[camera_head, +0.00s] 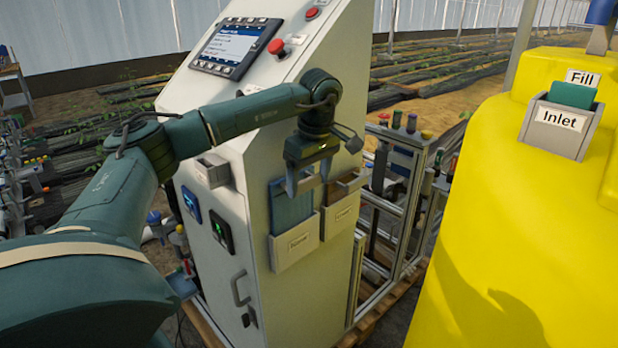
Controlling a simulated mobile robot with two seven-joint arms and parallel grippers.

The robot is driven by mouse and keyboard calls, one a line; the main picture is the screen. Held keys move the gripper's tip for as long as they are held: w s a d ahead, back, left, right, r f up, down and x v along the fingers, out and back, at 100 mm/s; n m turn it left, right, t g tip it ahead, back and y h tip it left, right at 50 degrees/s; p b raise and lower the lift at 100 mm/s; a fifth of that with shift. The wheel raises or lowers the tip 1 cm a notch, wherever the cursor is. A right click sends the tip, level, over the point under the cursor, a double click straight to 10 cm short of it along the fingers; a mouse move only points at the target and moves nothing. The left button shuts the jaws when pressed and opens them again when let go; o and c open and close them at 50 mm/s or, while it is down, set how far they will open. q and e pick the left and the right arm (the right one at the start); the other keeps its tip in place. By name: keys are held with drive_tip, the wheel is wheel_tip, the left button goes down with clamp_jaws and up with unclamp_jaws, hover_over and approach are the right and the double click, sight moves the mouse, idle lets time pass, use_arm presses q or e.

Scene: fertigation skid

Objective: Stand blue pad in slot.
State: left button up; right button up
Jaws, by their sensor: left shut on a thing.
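The blue pad (289,212) stands upright in the left grey holder (295,250) on the front of the white cabinet. Its lower part is hidden behind the holder's labelled front wall. My left gripper (307,188) is at the pad's top right edge, fingers pointing down, and is shut on the pad. The fingers cover part of the pad's upper edge, and the exact contact is hard to see. The holder's label is too small to read surely. My right gripper is not in view.
A second holder (341,216) with a brown piece sits just right. A small grey box (212,170), a door handle (240,289) and a red stop button (277,47) are on the cabinet (300,310). A yellow tank (520,230) at right carries an "Inlet" holder (558,135) with a green pad.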

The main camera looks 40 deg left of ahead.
use_arm(q)
drive_tip(key=shift+f+b, duration=1.2)
drive_tip(key=shift+f, duration=1.95)
drive_tip(key=o, duration=1.6)
drive_tip(key=shift+c, duration=0.2)
wheel_tip(320, 180, up, 13)
drive_tip(key=d, duration=0.2)
drive_tip(key=shift+s+f, duration=0.1)
drive_tip(key=shift+s, duration=0.1)
